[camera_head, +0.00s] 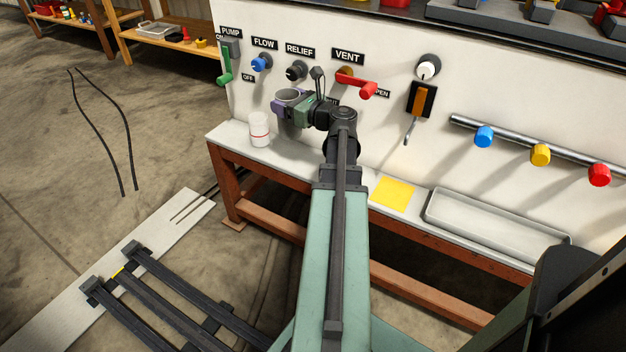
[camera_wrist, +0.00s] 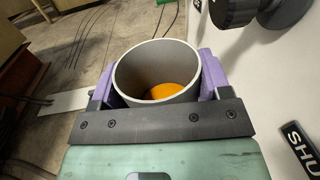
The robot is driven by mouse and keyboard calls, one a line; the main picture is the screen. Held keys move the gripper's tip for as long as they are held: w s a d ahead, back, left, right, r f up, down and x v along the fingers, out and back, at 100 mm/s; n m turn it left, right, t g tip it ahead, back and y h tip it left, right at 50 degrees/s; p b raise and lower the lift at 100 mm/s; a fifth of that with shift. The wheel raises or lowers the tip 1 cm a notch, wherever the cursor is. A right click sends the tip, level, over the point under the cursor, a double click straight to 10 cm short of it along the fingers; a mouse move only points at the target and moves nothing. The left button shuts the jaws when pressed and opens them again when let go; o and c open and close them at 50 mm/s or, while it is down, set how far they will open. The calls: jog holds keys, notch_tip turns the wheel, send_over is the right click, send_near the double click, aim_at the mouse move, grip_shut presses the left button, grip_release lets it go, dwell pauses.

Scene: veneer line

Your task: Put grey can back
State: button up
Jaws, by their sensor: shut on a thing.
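The grey can (camera_wrist: 157,72) is held upright between the purple jaws of my gripper (camera_wrist: 157,85) in the wrist view. It is open at the top, and something orange shows at its bottom. In the head view the can (camera_head: 288,95) is in my gripper (camera_head: 290,106), above the bench's left part and in front of the panel, below the blue flow knob (camera_head: 262,62) and the relief knob (camera_head: 296,71). The can's underside is hidden in the wrist view.
A yellow square (camera_head: 393,193) and an empty tray (camera_head: 495,226) lie to the right. The green pump lever (camera_head: 225,68) and red vent lever (camera_head: 357,82) stick out from the panel.

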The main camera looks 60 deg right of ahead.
jog(key=s+d+f+m+h, duration=0.1)
jog(key=s+d+f, duration=0.1)
jog(key=s+d, duration=0.3)
notch_tip(320, 180, down, 8)
jog(key=a+b, duration=0.1)
jog(key=b, duration=0.8)
jog(key=shift+s+a+f, duration=0.2)
jog(key=o, duration=1.2)
jog(key=s, duration=0.4)
jog(key=s+a, duration=0.1)
jog(key=s, duration=0.7)
jog(key=shift+a+r, duration=0.15)
jog(key=shift+r, duration=0.05)
